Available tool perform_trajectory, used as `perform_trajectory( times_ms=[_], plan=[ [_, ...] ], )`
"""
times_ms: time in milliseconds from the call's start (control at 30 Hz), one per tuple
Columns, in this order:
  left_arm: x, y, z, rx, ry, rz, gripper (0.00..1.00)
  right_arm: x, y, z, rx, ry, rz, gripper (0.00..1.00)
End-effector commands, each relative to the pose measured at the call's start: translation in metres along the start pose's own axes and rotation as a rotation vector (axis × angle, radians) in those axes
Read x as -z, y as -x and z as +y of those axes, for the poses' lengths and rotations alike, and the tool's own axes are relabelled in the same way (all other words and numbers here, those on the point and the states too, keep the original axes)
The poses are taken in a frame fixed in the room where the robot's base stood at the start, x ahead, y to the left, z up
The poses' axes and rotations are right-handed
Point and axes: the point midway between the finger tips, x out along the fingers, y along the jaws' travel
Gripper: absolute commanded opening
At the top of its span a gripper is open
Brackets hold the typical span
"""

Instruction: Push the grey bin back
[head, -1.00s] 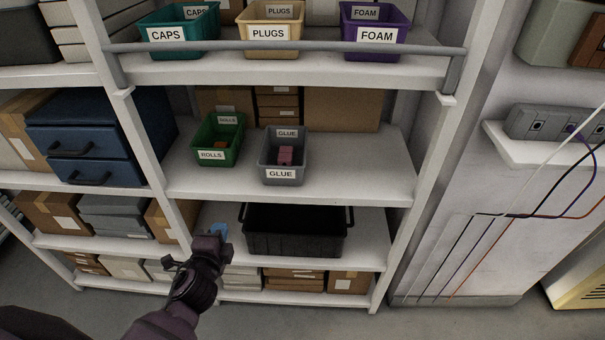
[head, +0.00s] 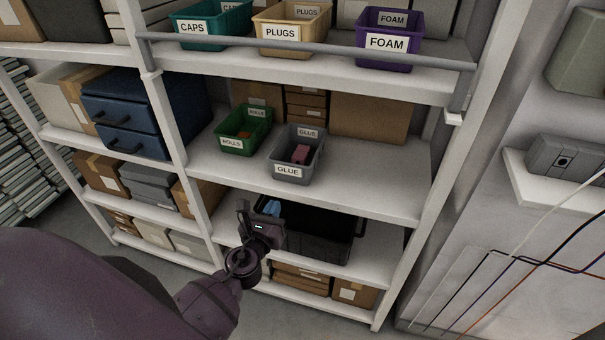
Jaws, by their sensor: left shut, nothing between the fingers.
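The grey bin (head: 314,162), labelled GLUE, stands upright on the middle shelf (head: 370,183), with a pink block (head: 300,153) inside. It sits close to the shelf's front edge, just right of a green ROLLS bin (head: 244,130). My left gripper (head: 268,207) is shut and empty, in front of the shelving, below the grey bin and apart from it. It covers part of the black crate on the shelf below. My right gripper is not in view.
A black crate (head: 340,240) stands on the lower shelf. CAPS, PLUGS and FOAM (head: 388,42) bins stand above behind a rail (head: 300,53). Cardboard boxes (head: 370,114) stand at the back of the middle shelf. Its right part is clear.

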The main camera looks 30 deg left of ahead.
Motion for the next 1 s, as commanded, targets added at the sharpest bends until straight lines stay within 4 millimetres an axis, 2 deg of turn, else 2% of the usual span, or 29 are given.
perform_trajectory(
  times_ms=[167,333,700,1000],
  plan=[
    [0.0,-0.001,0.0,0.001,-0.087,0.0,0.0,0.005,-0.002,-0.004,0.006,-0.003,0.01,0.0],
    [-0.001,-0.014,0.0,0.002,-0.09,-0.001,0.0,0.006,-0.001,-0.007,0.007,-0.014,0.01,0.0],
    [-0.001,-0.075,0.0,0.002,-0.088,-0.001,0.0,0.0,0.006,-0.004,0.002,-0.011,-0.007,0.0],
    [0.0,-0.121,-0.001,0.002,-0.086,0.0,0.0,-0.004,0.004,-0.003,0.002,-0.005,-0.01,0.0]
  ],
)
